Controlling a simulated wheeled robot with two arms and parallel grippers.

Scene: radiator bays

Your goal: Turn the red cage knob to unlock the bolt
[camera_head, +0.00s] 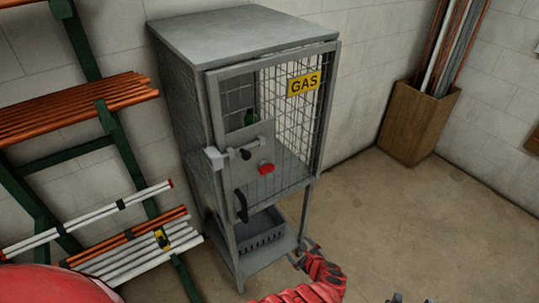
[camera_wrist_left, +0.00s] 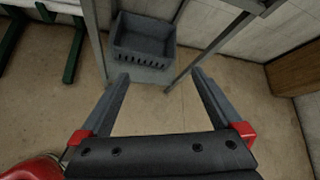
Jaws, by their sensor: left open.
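The gas cage (camera_head: 183,120) is a grey metal cabinet with mesh sides and a shut mesh door. The red knob (camera_head: 266,169) sits on the door's grey plate. Left of and above it is the bolt (camera_head: 232,152), a horizontal bar with a black knob, reaching to the cage's left post. A black handle (camera_head: 241,206) is lower on the door. My left gripper (camera_head: 307,250) is open and empty, low beside the cage's front leg, well below and right of the red knob. Its spread fingers show in the left wrist view (camera_wrist_left: 160,78). Dark tips at the head view's bottom edge may be my right gripper.
A grey crate (camera_head: 262,236) sits on the cage's bottom shelf; it also shows in the left wrist view (camera_wrist_left: 143,40). A yellow GAS sign (camera_head: 304,83) is on the door. A pipe rack (camera_head: 115,140) stands left. A wooden box (camera_head: 418,122) stands back right. The right floor is clear.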

